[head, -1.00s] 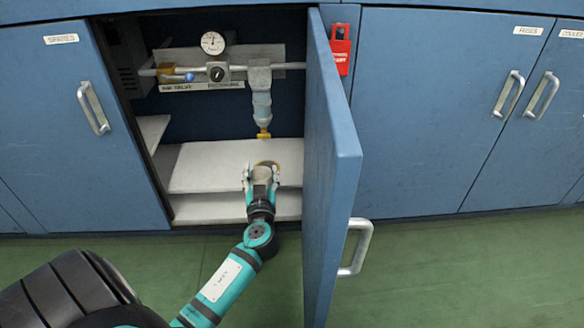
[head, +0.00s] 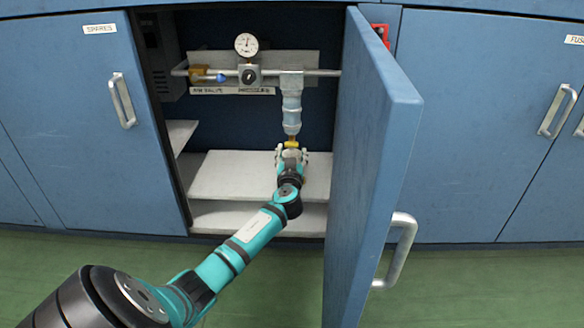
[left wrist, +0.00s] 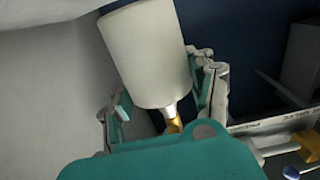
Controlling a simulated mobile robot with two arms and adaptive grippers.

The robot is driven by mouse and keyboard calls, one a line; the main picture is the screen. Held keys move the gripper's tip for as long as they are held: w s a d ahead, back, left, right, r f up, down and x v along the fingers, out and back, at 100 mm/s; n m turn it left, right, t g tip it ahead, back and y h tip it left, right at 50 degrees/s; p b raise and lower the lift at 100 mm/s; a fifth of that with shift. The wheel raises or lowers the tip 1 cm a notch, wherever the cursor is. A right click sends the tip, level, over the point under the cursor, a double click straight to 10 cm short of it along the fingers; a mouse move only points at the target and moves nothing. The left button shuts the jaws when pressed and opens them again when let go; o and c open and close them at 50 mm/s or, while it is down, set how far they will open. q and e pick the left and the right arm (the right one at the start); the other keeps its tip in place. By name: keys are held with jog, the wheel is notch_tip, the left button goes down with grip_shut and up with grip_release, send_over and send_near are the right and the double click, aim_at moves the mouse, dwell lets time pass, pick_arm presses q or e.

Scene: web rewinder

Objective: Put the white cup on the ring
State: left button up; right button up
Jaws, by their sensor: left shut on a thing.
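My left gripper (head: 290,156) is shut on the white cup (left wrist: 150,55), which shows large and pale between its fingers (left wrist: 163,100) in the left wrist view. In the head view the gripper mostly hides the cup. A grey unit (head: 291,105) hangs from the pipe, with a yellow fitting (head: 292,143) at its lower end, just above my gripper. A yellow piece (left wrist: 174,126) also shows past the cup in the left wrist view. I cannot make out a separate ring, nor whether the cup touches the fitting. My right gripper is not in view.
The open blue cabinet door (head: 372,150) stands close to the right of my arm. A white shelf (head: 225,180) lies below the gripper. A pressure gauge (head: 246,44) and pipe (head: 320,73) are at the back. The left of the shelf is clear.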

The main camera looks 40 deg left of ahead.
pick_arm(q)
jog(key=shift+f+b, duration=1.1)
jog(key=shift+f, duration=0.6)
jog(key=o, duration=1.2)
jog(key=shift+r, duration=0.1)
jog(key=shift+c, duration=0.2)
jog(key=shift+r, duration=0.1)
jog(key=shift+s+d+r+p, duration=0.1)
jog(key=shift+d+p, duration=0.05)
jog(key=shift+p, duration=0.3)
jog(key=p+v, duration=0.4)
jog(key=v, duration=0.7)
jog(key=shift+s+d, duration=0.15)
jog(key=shift+s, duration=0.2)
